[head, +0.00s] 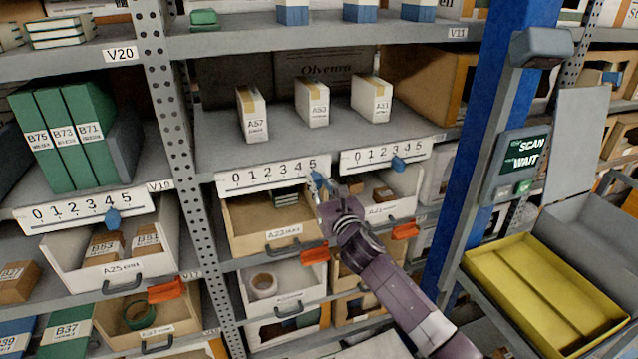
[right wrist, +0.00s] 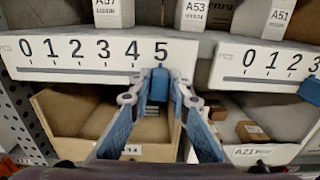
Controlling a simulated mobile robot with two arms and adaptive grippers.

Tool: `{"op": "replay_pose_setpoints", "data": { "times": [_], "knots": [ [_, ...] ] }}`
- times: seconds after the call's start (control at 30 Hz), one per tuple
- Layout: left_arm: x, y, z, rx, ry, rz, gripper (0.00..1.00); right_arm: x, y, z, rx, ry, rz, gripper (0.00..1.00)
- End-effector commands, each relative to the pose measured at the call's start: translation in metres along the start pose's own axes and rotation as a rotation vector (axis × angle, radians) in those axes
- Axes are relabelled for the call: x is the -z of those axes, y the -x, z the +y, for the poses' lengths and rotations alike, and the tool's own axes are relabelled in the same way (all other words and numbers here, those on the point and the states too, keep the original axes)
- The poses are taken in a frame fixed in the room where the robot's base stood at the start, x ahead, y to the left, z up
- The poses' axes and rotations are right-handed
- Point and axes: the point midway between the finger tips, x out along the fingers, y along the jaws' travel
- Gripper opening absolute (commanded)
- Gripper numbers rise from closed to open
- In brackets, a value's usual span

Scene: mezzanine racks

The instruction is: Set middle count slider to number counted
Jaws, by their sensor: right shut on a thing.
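The middle count slider (head: 258,178) is a white strip marked 0 to 5 on the shelf edge above the bin labelled A23 (head: 283,233). Its blue knob (right wrist: 159,84) sits under the 5 in the right wrist view. My right gripper (head: 318,184) is shut on this knob, its two fingertips (right wrist: 161,80) on either side. In the head view the gripper largely hides the knob. Inside the bin, a small dark green stack (head: 287,197) shows at the back; the arm and bin walls may hide more. My left gripper is not in view.
Several white boxes, including A53 (head: 312,103), stand on the shelf above. A blue post (head: 480,150) and yellow tray (head: 545,290) are at right.

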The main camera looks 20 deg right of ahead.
Motion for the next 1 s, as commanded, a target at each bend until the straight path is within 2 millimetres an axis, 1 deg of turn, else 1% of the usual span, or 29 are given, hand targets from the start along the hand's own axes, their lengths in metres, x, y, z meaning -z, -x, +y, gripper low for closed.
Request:
{"op": "replay_pose_setpoints", "data": {
  "times": [0.3, 0.37, 0.47, 0.57, 0.8, 0.9, 1.0],
  "knots": [
    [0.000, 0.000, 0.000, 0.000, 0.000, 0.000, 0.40, 0.000, 0.000, 0.001, 0.000, 0.000, 0.000, 0.00],
    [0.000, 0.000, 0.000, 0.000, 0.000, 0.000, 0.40, 0.000, 0.000, 0.004, -0.001, 0.000, 0.001, 0.00],
    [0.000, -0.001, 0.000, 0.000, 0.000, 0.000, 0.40, 0.000, 0.000, 0.015, -0.002, -0.001, -0.001, 0.00],
    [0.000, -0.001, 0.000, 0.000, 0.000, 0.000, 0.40, 0.000, 0.000, 0.035, -0.005, -0.002, -0.001, 0.00],
    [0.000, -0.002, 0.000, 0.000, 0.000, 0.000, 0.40, 0.000, 0.000, 0.094, -0.005, -0.002, -0.001, 0.00],
    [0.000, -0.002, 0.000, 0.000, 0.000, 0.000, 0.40, 0.000, 0.000, 0.117, -0.004, -0.001, 0.000, 0.00],
    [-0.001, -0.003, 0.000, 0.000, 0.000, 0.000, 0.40, 0.000, 0.000, 0.135, -0.002, -0.001, 0.000, 0.00]
  ]
}}
